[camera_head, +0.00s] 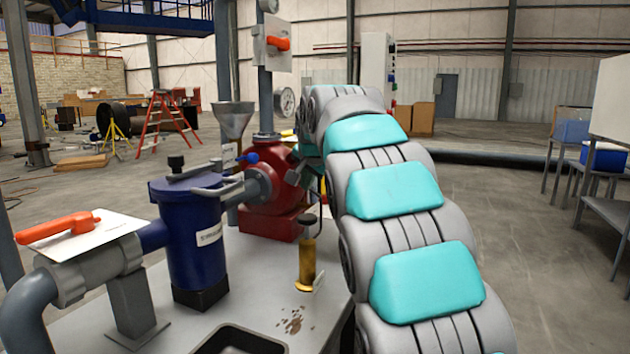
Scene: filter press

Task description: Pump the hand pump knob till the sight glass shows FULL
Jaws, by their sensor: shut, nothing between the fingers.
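The hand pump (306,265) is a brass upright cylinder on the grey bench top, right of the blue filter housing. Its dark round knob (308,219) sits on a short rod above the brass body. My gripper (318,188) is shut and empty, just above the knob, largely hidden by my own arm. Whether it touches the knob cannot be told. I cannot pick out a sight glass or a FULL mark; my arm may cover it.
A blue filter housing (195,240), a red pump body (268,200), and an orange-handled valve (55,228) crowd the bench (250,300). A funnel (232,120) and a dial gauge (285,102) stand behind. A dark tray (240,340) is at the front edge. The floor right is open.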

